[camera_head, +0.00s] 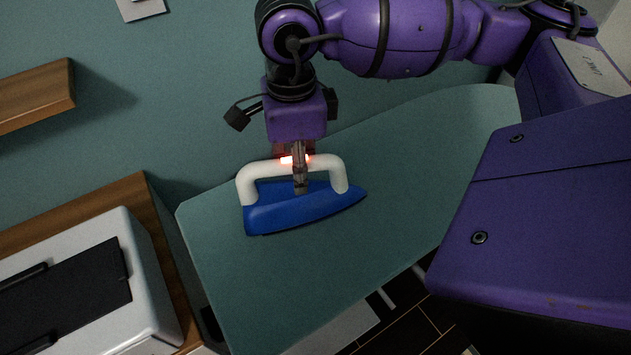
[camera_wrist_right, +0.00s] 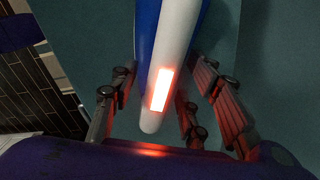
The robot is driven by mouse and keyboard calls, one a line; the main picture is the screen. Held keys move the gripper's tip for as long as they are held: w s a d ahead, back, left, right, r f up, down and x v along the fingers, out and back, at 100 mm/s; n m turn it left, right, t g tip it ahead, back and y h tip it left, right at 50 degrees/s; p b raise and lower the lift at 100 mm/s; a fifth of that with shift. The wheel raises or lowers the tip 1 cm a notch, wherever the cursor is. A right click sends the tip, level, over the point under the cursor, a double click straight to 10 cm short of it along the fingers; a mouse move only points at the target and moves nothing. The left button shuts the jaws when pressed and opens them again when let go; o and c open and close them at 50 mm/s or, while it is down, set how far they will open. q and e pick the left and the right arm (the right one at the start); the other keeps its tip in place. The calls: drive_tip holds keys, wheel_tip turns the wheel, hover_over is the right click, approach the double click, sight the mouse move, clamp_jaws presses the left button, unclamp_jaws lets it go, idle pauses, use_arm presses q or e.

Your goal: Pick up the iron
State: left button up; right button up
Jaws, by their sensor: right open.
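The iron has a blue body (camera_head: 300,208) and a white arched handle (camera_head: 262,170). It rests on the green ironing board (camera_head: 400,165). In the head view my right gripper (camera_head: 300,188) points down over the iron, its fingers at the handle. In the right wrist view the white handle (camera_wrist_right: 172,60) runs between the open fingers of my right gripper (camera_wrist_right: 170,110), with gaps on both sides. A strip of the blue body (camera_wrist_right: 146,25) shows beside the handle. A bright red glow lies on the handle. My left gripper is not in view.
A white appliance with a dark top panel (camera_head: 70,285) stands on a wooden counter (camera_head: 130,200) at the left. A wooden shelf (camera_head: 35,97) is on the wall above. The board is bare to the right of the iron.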

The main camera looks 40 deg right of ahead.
drive_tip(key=shift+f, duration=0.25)
idle(0.4)
clamp_jaws()
drive_tip(key=shift+w+r, duration=0.1)
drive_tip(key=shift+r, duration=0.1)
